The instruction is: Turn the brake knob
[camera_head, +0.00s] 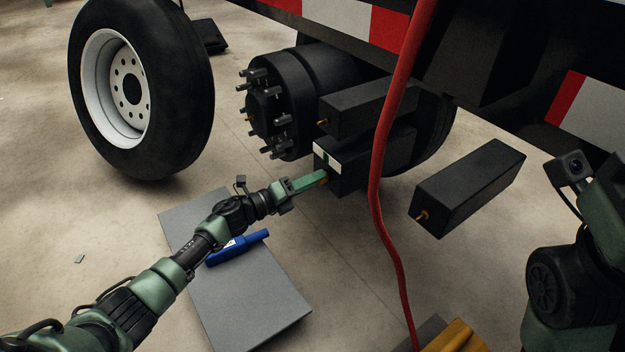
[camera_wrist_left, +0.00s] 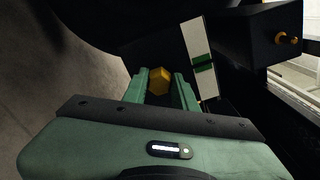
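The brake knob (camera_wrist_left: 159,80) is a small yellow-orange hexagonal knob on the front of a black box (camera_head: 375,160) with a white label bearing a green mark (camera_wrist_left: 203,62). In the head view a little of the knob (camera_head: 326,182) shows at the fingertips. My left gripper (camera_head: 324,177) reaches in from the left with its green fingers at the knob. In the left wrist view the fingers (camera_wrist_left: 160,88) stand apart, one on each side of the knob. I cannot tell whether they press on it. My right arm (camera_head: 572,285) shows at the right edge; its gripper is not seen.
Another black box (camera_head: 365,108) sits just above, and one (camera_head: 470,187) to the right, both with small orange fittings. A red hose (camera_head: 377,180) hangs close by. A studded hub (camera_head: 290,100) and wheel (camera_head: 150,90) are at the left. A blue tool (camera_head: 240,246) lies on a grey slab (camera_head: 250,300).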

